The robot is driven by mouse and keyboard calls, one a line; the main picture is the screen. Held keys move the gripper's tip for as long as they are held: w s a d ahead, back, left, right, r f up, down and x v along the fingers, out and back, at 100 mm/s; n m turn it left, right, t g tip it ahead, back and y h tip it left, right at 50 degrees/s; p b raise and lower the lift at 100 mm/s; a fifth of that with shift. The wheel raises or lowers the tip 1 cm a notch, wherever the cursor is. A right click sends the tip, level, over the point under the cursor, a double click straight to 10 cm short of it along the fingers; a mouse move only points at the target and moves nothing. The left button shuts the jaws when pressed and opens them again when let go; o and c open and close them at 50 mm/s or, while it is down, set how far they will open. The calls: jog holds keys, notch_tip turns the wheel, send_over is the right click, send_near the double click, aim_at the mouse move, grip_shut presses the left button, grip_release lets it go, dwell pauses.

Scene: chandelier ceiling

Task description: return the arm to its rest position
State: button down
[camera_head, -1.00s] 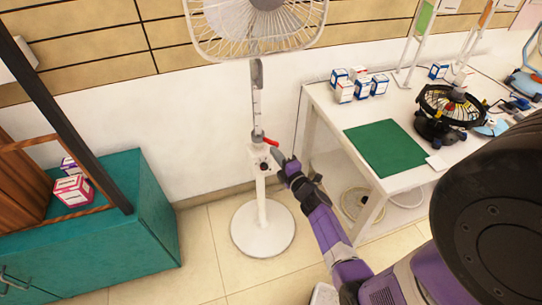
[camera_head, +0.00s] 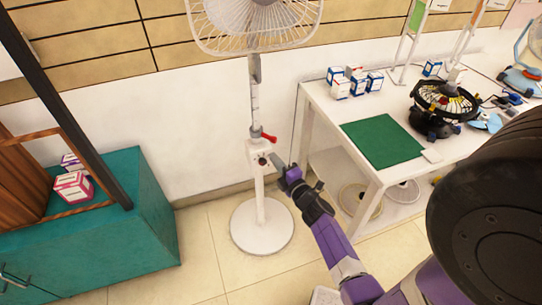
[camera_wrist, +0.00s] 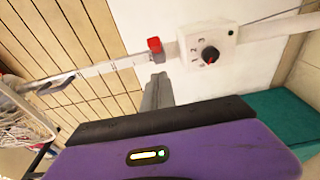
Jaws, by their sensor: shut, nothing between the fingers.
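My gripper (camera_head: 275,163) is on my purple arm, close in front of and to the right of the white standing fan's pole. In the wrist view my gripper (camera_wrist: 158,80) shows as a narrow grey finger pair, closed and empty. The white standing fan (camera_head: 262,225) has a control box with a black dial (camera_wrist: 210,54) and a red knob (camera_wrist: 154,44) on its pole. The fingertips appear just short of the pole near the red knob, apart from it as far as I can tell.
A white table (camera_head: 345,150) at the right bears a green mat (camera_head: 384,141), several small boxes (camera_head: 357,79) and a black fan (camera_head: 441,106). A teal cabinet (camera_head: 125,225) stands at the left. Tiled floor around the fan's round base is mostly clear.

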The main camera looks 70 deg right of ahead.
jog(key=d+v, duration=0.1)
jog(key=v, duration=0.5)
jog(key=shift+s, duration=0.35)
jog(key=a+r+m+t+y, duration=0.1)
jog(key=a+r+m, duration=0.25)
jog(key=a, duration=0.35)
jog(key=s+a+r+m+y, duration=0.1)
jog(key=a+r+m, duration=0.25)
jog(key=a, duration=0.25)
jog(key=a+r+m+t+y, duration=0.1)
jog(key=a+r+m, duration=0.1)
jog(key=a+r, duration=0.35)
jog(key=s+a+r+y, duration=0.1)
jog(key=s+a+y, duration=0.2)
jog(key=a, duration=0.4)
jog(key=s+a+r+y, duration=0.1)
jog(key=s+a+y, duration=0.1)
jog(key=s+a, duration=0.2)
jog(key=s+a+r+m+g+y, duration=0.1)
jog(key=s+a+r+y, duration=0.1)
jog(key=a, duration=0.7)
jog(key=shift+s+a+y, duration=0.35)
jog(key=shift+s+y, duration=0.45)
jog(key=shift+s, duration=0.15)
jog(key=shift+d, duration=0.1)
